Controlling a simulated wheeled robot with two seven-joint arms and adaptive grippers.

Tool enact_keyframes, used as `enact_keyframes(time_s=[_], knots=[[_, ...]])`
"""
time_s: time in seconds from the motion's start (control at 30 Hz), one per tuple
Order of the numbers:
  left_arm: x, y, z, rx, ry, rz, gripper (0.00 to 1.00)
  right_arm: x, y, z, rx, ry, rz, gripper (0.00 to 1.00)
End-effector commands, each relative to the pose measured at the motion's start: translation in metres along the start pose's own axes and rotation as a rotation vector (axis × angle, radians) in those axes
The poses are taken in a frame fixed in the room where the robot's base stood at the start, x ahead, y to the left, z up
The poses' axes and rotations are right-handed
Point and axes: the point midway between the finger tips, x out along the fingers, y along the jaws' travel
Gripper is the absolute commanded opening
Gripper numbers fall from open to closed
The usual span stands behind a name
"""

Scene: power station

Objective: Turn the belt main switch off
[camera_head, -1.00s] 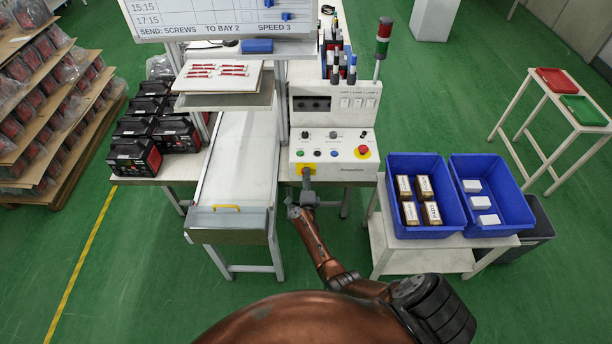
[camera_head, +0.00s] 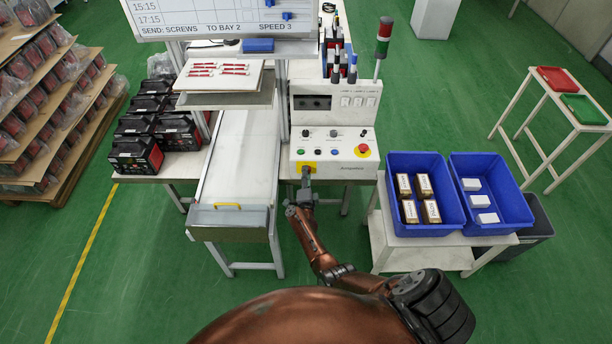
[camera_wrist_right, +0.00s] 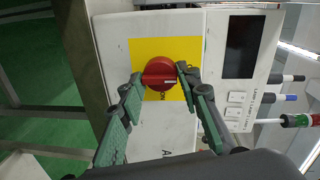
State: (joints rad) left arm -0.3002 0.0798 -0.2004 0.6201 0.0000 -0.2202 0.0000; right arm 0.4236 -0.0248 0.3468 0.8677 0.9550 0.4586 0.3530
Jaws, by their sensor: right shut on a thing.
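The belt main switch is a red rotary knob (camera_wrist_right: 158,74) on a yellow plate (camera_wrist_right: 143,52) on the front of the pale control box. In the wrist view a white mark on its grip bar points to the picture's right. Small dark letters, seemingly ON, show just below it. My right gripper (camera_wrist_right: 160,80) has its green-padded fingers on either side of the knob and is shut on it. In the head view the right gripper (camera_head: 306,181) is at the yellow plate (camera_head: 303,166) and hides the knob. My left gripper is not in view.
The control box (camera_head: 345,166) also carries a red emergency button (camera_head: 363,150) and smaller buttons. The conveyor (camera_head: 235,165) stands left of my right arm. Two blue bins (camera_head: 398,236) sit on a low table to the right. Green floor is open in front.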

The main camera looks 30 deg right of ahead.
Motion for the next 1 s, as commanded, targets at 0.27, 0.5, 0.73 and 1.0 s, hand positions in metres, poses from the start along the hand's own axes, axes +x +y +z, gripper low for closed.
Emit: enact_keyframes(time_s=[0.27, 0.5, 0.73, 1.0], knots=[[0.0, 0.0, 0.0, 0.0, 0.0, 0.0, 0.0, 0.002, -0.005, 0.0, -0.001, 0.0, -0.007, 0.4], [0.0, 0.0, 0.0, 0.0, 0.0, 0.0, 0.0, 0.001, -0.002, -0.001, 0.0, 0.001, -0.003, 0.48], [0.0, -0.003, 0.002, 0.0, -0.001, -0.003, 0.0, -0.003, -0.001, 0.0, 0.001, 0.0, -0.002, 0.48], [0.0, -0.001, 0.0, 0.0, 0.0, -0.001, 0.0, -0.028, 0.0, 0.0, 0.003, 0.001, -0.001, 0.48]])
